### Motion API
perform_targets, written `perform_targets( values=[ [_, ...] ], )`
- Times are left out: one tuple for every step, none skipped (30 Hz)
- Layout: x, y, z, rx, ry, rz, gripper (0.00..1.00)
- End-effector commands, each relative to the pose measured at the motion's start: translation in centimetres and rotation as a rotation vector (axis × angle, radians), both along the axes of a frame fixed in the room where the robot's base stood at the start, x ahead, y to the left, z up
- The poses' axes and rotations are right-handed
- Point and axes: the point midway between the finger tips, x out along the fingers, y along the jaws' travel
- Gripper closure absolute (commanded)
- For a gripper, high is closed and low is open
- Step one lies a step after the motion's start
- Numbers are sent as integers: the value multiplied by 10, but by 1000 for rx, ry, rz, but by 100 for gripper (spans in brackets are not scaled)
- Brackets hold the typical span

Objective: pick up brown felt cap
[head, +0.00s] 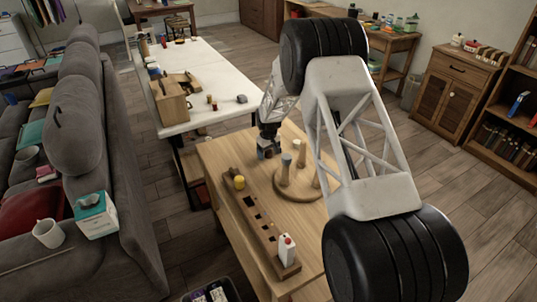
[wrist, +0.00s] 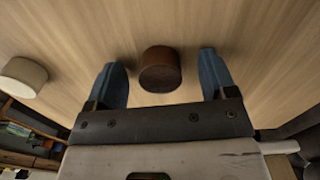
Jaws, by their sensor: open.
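A short brown cylinder, which looks like the brown felt cap (wrist: 160,70), stands on the wooden tabletop in the wrist view. My gripper (wrist: 162,63) is open, with one blue finger on each side of it. Gaps show between the cap and both fingers, and nothing is held. In the head view my gripper (head: 267,148) is low over the far part of the wooden table (head: 222,158). The cap is small and mostly hidden by the gripper there.
A round wooden base with several pegs (head: 298,184) stands close to my gripper. A long wooden block with holes (head: 256,222) lies at the table's left, with a yellow piece (head: 239,183) and a white bottle (head: 287,250). A pale cylinder (wrist: 22,77) stands left in the wrist view.

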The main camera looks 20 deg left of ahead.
Motion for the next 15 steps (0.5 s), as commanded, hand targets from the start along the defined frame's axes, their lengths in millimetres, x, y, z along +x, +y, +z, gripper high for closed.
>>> perform_targets(
  values=[
    [0, 0, 0, 0, 0, 0, 22],
    [0, 0, 0, 0, 0, 0, 22],
    [0, 0, 0, 0, 0, 0, 22],
    [0, 0, 0, 0, 0, 0, 22],
    [0, 0, 0, 0, 0, 0, 22],
    [0, 0, 0, 0, 0, 0, 22],
    [0, 0, 0, 0, 0, 0, 22],
    [0, 0, 0, 0, 0, 0, 22],
    [0, 0, 0, 0, 0, 0, 22],
    [0, 0, 0, 0, 0, 0, 22],
    [0, 0, 0, 0, 0, 0, 22],
    [0, 0, 0, 0, 0, 0, 22],
    [0, 0, 0, 0, 0, 0, 22],
    [0, 0, 0, -1, 1, 0, 25],
    [0, 0, 0, -1, 1, 0, 31]
  ],
)
